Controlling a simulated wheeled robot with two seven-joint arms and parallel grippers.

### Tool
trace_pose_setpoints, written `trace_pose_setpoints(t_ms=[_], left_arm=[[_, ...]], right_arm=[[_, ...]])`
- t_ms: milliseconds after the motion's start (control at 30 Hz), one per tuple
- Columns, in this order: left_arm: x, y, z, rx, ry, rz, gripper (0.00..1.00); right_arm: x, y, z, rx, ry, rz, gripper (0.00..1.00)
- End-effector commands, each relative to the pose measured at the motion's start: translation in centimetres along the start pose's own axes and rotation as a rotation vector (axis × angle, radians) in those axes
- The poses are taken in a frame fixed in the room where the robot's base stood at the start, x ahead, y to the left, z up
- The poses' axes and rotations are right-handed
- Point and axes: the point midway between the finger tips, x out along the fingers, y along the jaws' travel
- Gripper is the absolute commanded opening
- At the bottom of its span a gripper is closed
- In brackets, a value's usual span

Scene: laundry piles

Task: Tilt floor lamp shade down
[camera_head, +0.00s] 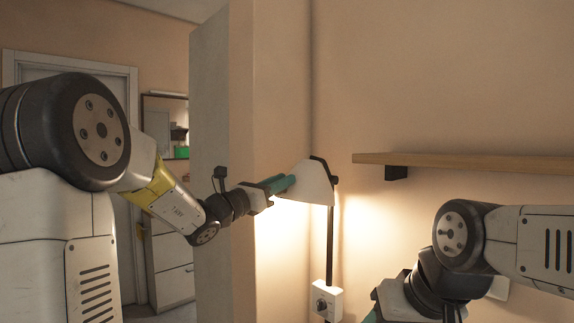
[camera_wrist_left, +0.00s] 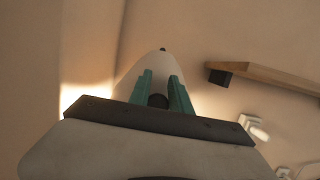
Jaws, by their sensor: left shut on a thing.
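The floor lamp has a white cone-shaped shade (camera_head: 313,184) near the wall corner, on a dark pole (camera_head: 330,235). Light falls on the wall below the shade, which opens downward. My left gripper (camera_head: 283,184) reaches in from the left, its teal fingers at the shade's left side. In the left wrist view the shade (camera_wrist_left: 154,66) lies straight ahead, between and beyond the two fingers (camera_wrist_left: 160,88). The left gripper is shut on the shade. My right gripper (camera_head: 372,316) shows only in part at the bottom edge, and its fingertips are cut off.
A wooden wall shelf (camera_head: 460,161) with a dark bracket is right of the lamp. A white box with a dark knob (camera_head: 325,300) is on the lamp pole. A wall edge (camera_head: 222,150) stands behind my left arm, with a doorway and white drawers (camera_head: 172,270) beyond.

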Motion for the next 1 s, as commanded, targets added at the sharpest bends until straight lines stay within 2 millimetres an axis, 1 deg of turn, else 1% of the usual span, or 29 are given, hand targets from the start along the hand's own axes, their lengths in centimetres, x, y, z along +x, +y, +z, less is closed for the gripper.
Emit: trace_pose_setpoints(t_ms=[33,100,167,200,333,367,600,700,767,1000], left_arm=[[-0.4,0.2,-0.9,-0.003,0.006,0.004,0.00],[-0.5,0.1,-1.3,0.000,0.005,0.003,0.01],[-0.4,0.1,-1.2,0.000,0.004,0.002,0.13],[-0.4,0.1,-1.2,0.000,0.004,0.001,0.20],[-0.3,0.0,-1.2,-0.001,0.005,0.001,0.46],[-0.3,0.0,-1.2,-0.001,0.005,0.000,0.48],[-0.3,0.0,-1.2,-0.002,0.005,0.000,0.48],[-0.7,0.0,-1.2,-0.002,0.005,0.001,0.48],[-1.3,0.1,-1.2,-0.002,0.005,0.002,0.48],[-5.3,0.1,-1.2,-0.001,0.005,0.003,0.48]], right_arm=[[0.0,0.0,0.0,0.000,0.000,0.000,0.55],[0.0,0.0,0.0,0.000,0.000,0.000,0.55],[0.0,0.0,0.0,0.000,0.000,0.000,0.55],[0.0,0.0,0.0,0.000,0.000,0.000,0.55],[0.0,0.0,0.0,0.000,0.000,0.000,0.55],[0.0,0.0,0.0,0.000,0.000,0.000,0.55],[0.0,0.0,0.0,0.000,0.000,0.000,0.55],[0.0,0.0,0.0,0.000,0.000,0.000,0.55],[0.0,0.0,0.0,0.000,0.000,0.000,0.55],[0.0,0.0,0.0,0.000,0.000,0.000,0.55]])
